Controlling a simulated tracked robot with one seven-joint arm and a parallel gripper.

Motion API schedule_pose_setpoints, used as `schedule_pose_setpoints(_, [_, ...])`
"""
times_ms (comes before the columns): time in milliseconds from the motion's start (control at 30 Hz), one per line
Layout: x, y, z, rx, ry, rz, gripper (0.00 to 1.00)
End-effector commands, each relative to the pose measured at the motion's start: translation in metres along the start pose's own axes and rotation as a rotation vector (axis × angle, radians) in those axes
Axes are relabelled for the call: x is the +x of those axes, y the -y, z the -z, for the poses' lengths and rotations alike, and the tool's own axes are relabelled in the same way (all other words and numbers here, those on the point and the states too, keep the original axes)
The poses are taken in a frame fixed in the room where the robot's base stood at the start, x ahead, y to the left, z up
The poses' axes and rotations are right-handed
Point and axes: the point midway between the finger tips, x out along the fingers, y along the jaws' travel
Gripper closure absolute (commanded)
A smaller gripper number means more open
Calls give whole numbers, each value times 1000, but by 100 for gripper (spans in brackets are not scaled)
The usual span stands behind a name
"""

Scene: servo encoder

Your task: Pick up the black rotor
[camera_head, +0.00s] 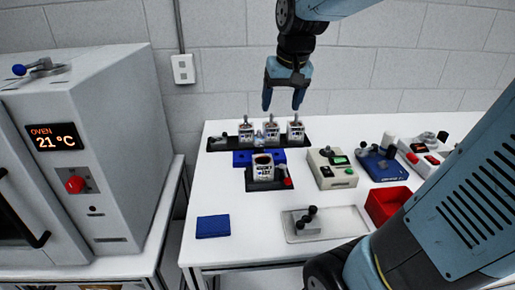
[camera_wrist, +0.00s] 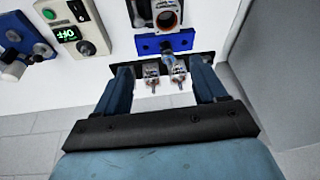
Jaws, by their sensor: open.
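A small dark part (camera_head: 308,217) with rounded ends, which looks like the black rotor, lies on a pale metal tray (camera_head: 345,225) at the front middle of the table. It does not show in the wrist view. My gripper (camera_head: 283,103) is open, empty and pointing down over the back of the table, far behind that tray. In the wrist view my gripper (camera_wrist: 160,70) has its fingers spread, with white labelled motor units (camera_wrist: 151,72) showing between them, lower down. I cannot tell whether those units hold any black rotor.
White motor units (camera_head: 246,132) stand in a black rack at the back. A blue fixture (camera_head: 243,158) and another unit (camera_head: 262,170) sit before it. Control boxes (camera_head: 331,168), a blue device (camera_head: 382,165) and a red bin (camera_head: 386,204) are right. A blue pad (camera_head: 213,226) lies front left.

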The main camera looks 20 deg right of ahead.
Motion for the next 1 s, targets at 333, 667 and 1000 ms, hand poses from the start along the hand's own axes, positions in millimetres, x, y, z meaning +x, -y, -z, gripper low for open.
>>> schedule_pose_setpoints(333, [66, 10, 83, 62, 121, -40, 29])
schedule_pose_setpoints(667, [110, 16, 121, 92, 177, -78, 29])
schedule_pose_setpoints(1000, [152, 13, 117, 97, 184, -83, 29])
